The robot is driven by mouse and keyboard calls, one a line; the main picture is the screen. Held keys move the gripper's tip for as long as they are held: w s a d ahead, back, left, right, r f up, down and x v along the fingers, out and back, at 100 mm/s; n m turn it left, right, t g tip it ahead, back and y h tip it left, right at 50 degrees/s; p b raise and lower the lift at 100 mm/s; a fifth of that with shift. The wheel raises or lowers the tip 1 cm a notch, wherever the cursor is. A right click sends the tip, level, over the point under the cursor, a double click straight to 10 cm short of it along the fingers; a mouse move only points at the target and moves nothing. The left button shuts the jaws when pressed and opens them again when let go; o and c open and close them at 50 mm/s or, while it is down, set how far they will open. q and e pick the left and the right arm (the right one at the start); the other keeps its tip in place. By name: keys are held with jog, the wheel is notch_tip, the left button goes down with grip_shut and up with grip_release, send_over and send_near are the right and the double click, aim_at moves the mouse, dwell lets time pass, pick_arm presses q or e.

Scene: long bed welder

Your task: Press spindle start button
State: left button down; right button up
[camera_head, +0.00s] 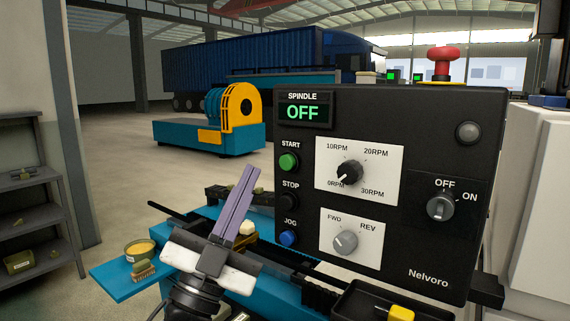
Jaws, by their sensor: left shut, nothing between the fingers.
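The black control panel (400,245) faces me at the right. Its spindle display (303,112) reads OFF. The green start button (288,162) sits at the panel's left side, above the black stop button (289,201) and the blue jog button (288,238). My left gripper (250,170) is shut and empty, its purple fingers pointing up. In the picture its tips are to the left of the start button and a little below it, apart from it. My right gripper is not in view.
A speed knob (349,172), a FWD/REV knob (345,242) and an OFF/ON switch (440,207) stick out of the panel. A red emergency stop (441,60) stands on top. A blue ledge (112,281) holds a yellow tin (140,250) and a brush (144,271).

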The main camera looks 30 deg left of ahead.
pick_arm(q)
jog(key=shift+w+d+b, duration=0.15)
jog(key=shift+w, duration=1.3)
jog(key=shift+w+d+b, duration=0.1)
jog(key=shift+w+b, duration=0.05)
jog(key=shift+w, duration=1.3)
jog(key=shift+w, duration=0.15)
jog(key=shift+w, duration=0.3)
jog(key=shift+w, duration=0.5)
dwell(0.6)
jog(key=shift+s, duration=0.95)
jog(key=shift+s, duration=0.1)
jog(key=shift+s+a+p, duration=0.15)
jog(key=shift+s+p, duration=0.05)
jog(key=shift+s, duration=1)
jog(key=shift+s+a+p, duration=0.1)
jog(key=shift+s+p, duration=0.1)
jog(key=shift+s, duration=1)
